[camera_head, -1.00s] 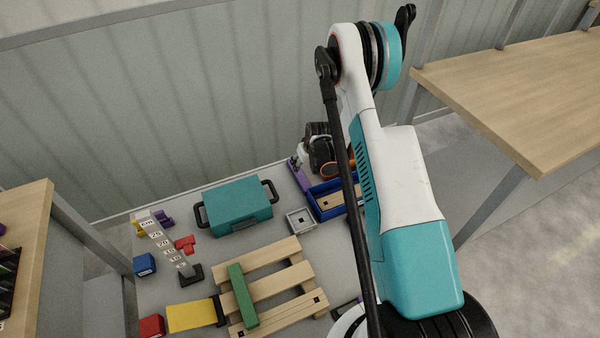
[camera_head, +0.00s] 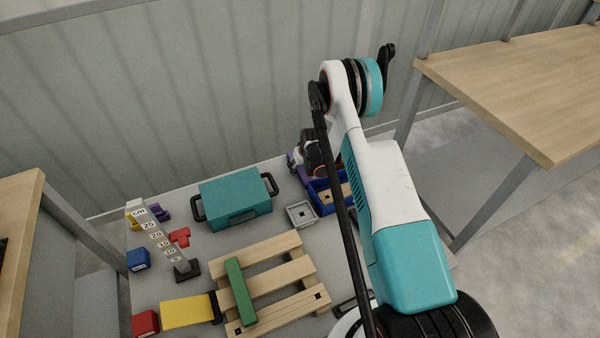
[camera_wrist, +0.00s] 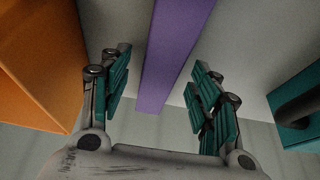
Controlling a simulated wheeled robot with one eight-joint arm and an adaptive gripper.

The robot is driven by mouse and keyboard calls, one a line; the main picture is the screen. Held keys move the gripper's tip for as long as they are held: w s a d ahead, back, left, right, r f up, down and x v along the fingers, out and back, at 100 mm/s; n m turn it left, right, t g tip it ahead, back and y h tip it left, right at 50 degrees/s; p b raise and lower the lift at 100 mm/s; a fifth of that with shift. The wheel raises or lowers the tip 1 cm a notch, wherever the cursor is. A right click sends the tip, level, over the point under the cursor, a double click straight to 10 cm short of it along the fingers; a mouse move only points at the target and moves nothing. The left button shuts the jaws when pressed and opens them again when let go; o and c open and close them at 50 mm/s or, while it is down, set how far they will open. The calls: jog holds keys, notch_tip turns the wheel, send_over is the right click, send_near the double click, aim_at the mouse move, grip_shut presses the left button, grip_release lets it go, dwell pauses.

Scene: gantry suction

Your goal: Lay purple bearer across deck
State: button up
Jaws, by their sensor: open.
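The purple bearer (camera_wrist: 175,50) is a long straight bar in the wrist view. It runs between the two finger pads of my open gripper (camera_wrist: 163,82), with a gap on both sides. In the head view only a small purple part (camera_head: 291,161) shows beside my wrist at the back of the table; my wrist and arm hide much there. The deck (camera_head: 272,283) is a set of pale wooden slats at the front of the table. A green bearer (camera_head: 240,290) lies across its left part.
A teal case (camera_head: 235,200) with black handles stands left of the purple bearer. A blue bin (camera_head: 322,203) and a small grey tray (camera_head: 302,214) are near it. An orange object (camera_wrist: 35,60) is close at left in the wrist view. A stepped gauge (camera_head: 160,238) stands left.

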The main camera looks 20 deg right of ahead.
jog(key=shift+w+f, duration=0.15)
jog(key=shift+f, duration=0.25)
jog(key=shift+r, duration=0.1)
jog(key=c, duration=1.2)
